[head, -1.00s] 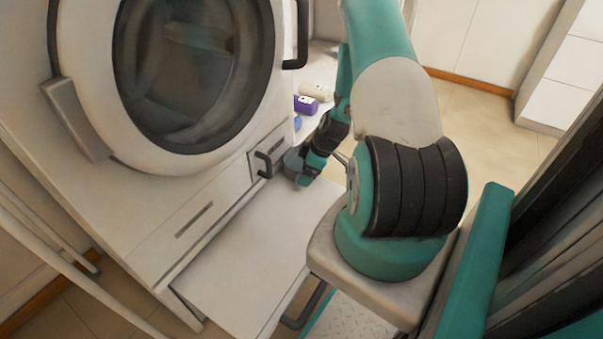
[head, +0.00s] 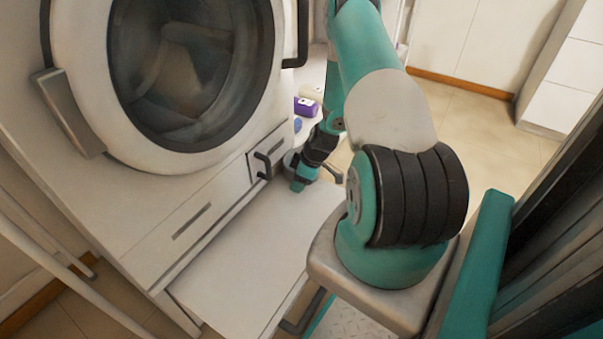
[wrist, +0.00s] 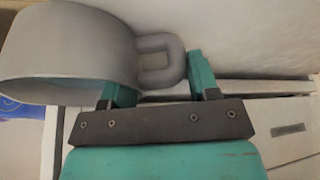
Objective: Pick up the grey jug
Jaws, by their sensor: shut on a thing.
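The grey jug (wrist: 70,50) fills the upper left of the wrist view, lying tilted with its wide rim toward the lower left. Its looped handle (wrist: 155,42) points right, between the two teal fingers of my gripper (wrist: 160,80). My gripper is shut on the jug by this handle. In the head view, the jug (head: 290,160) shows small beside the washing machine's drawer, partly hidden by my gripper (head: 303,178). I cannot tell from the frames whether the jug touches the surface below.
The washing machine (head: 55,120) stands close on the left, with a dark drawer handle (head: 262,163) near my gripper. A pale flat panel (head: 235,275) extends below it. A purple box (head: 306,107), a cream item (head: 312,92) and a blue item (head: 297,125) stand behind my gripper.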

